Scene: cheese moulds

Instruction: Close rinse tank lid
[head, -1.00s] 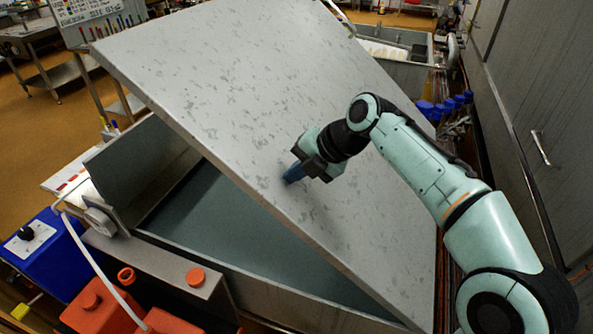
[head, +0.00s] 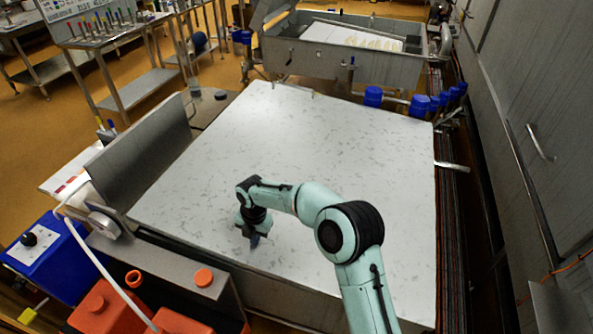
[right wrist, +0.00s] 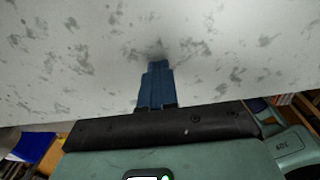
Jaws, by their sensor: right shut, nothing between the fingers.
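The rinse tank lid (head: 310,150) is a large, pale grey, speckled metal panel. In the head view it lies flat over the tank (head: 285,298), and the tank's inside is hidden. My right gripper (head: 254,240) points down at the lid's near left part. In the right wrist view its blue fingers (right wrist: 156,84) are together with nothing between them, their tips at or very near the lid surface (right wrist: 230,60). I cannot tell for sure whether they touch. My left gripper is not in view.
An upright metal panel (head: 140,165) stands along the lid's left side. Orange-capped containers (head: 100,305) and a blue box (head: 50,255) are at the near left. Blue-capped fittings (head: 418,106) and another tank (head: 345,60) lie beyond the lid. Grey cabinets (head: 540,130) line the right.

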